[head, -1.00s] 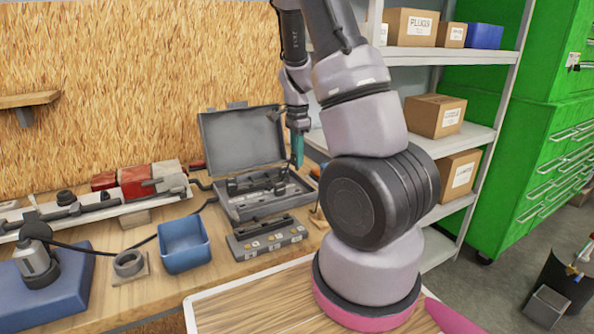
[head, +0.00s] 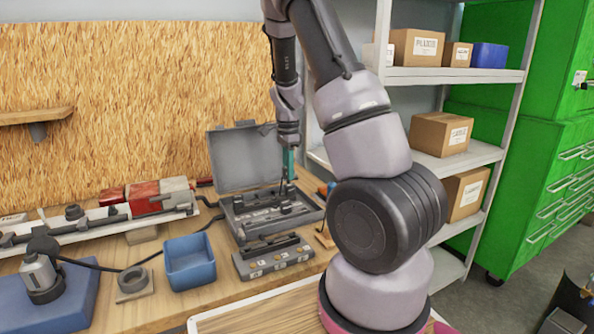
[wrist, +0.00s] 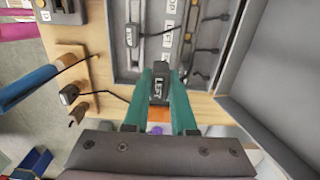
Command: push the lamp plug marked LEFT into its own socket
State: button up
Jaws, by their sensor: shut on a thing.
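My gripper (wrist: 160,80) is shut on a dark lamp plug (wrist: 157,86) marked LEFT, which sits between its teal fingertips. In the head view my gripper (head: 289,164) hangs, pointing down, over the right part of an open grey case (head: 227,216). The plug is too small to make out there. In the wrist view the case (wrist: 119,45) lies beyond the fingertips, with dark fittings, cables and small white labels inside. Which socket belongs to the plug cannot be told, and the plug's prongs are hidden.
A grey labelled strip (head: 273,262) lies in front of the case. A blue bin (head: 190,262) and a ring on a plate (head: 132,281) stand to the left. The raised case lid (head: 243,158) is close behind my gripper. A blue-handled tool (wrist: 28,86) shows in the wrist view.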

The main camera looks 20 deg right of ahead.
jog(key=w+a+f, duration=0.1)
jog(key=w+a, duration=0.2)
jog(key=w, duration=0.2)
jog(key=shift+a+f, duration=0.15)
jog(key=shift+a, duration=0.05)
jog(key=shift+f, duration=1.8)
jog(key=shift+f, duration=0.15)
jog(key=shift+f, duration=0.25)
jog(key=shift+f, duration=0.2)
jog(key=shift+f, duration=0.4)
jog(key=shift+f, duration=0.15)
